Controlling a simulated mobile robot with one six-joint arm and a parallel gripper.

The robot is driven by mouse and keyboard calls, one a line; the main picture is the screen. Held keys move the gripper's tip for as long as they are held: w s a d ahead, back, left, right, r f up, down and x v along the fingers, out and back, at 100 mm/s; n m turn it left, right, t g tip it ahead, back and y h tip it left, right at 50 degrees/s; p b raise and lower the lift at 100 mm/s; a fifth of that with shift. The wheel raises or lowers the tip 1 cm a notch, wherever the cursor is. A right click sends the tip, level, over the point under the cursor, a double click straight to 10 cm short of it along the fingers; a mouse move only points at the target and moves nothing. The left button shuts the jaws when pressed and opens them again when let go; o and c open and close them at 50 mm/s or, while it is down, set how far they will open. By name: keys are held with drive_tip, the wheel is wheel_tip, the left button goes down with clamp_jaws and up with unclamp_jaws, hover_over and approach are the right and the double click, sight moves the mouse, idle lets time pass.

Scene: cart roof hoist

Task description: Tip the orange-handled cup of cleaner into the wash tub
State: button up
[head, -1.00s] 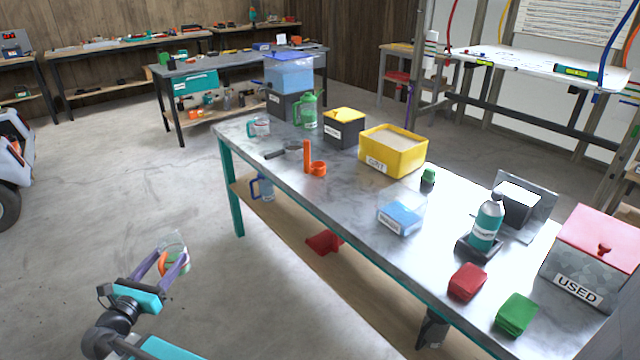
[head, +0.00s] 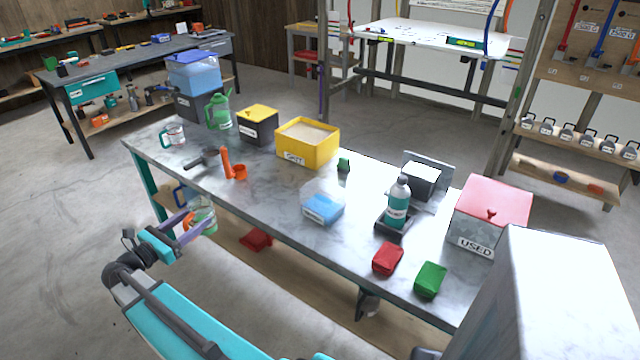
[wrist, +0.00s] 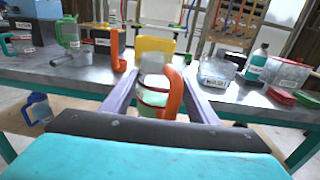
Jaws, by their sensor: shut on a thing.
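My gripper (head: 190,224) is shut on a clear cup (head: 204,211) with an orange handle, in front of the workbench's near edge. In the wrist view the cup (wrist: 152,84) looks roughly upright between the fingers, with green liquid low in it. Its orange handle (wrist: 173,92) faces the right finger. A clear tub (head: 322,206) with blue contents and a label stands on the middle of the bench, well right of the cup. It also shows in the wrist view (wrist: 217,73). Its label is too small to read, so I cannot tell whether it is the wash tub.
The bench (head: 270,222) carries a yellow GRIT bin (head: 308,146), an orange upright handle (head: 227,163), a green jug (head: 218,112), a teal bottle (head: 397,203), red and green blocks, and a red-lidded USED box (head: 490,215). A tall grey block (head: 545,295) stands at front right.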

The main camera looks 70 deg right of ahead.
drive_tip(key=s+d+r+m+g+y+p, duration=0.3)
drive_tip(key=s+d+m+g+p, duration=0.1)
drive_tip(key=s+d, duration=0.6)
drive_tip(key=s+d+r+m+g+y+p, duration=0.3)
drive_tip(key=s+d+r+g+p, duration=0.1)
drive_tip(key=s+d, duration=0.7)
drive_tip(key=s+g+p, duration=0.1)
drive_tip(key=s+g, duration=0.1)
drive_tip(key=s, duration=0.1)
drive_tip(key=shift+s+d+m+p, duration=0.15)
drive_tip(key=shift+s+m+p, duration=0.15)
drive_tip(key=shift+m+p, duration=0.1)
drive_tip(key=shift+r, duration=0.1)
drive_tip(key=shift+r, duration=0.1)
drive_tip(key=shift+w+r+t+y+p, duration=0.15)
drive_tip(key=shift+r+t+y+p, duration=0.35)
drive_tip(key=shift+t+y+p, duration=0.45)
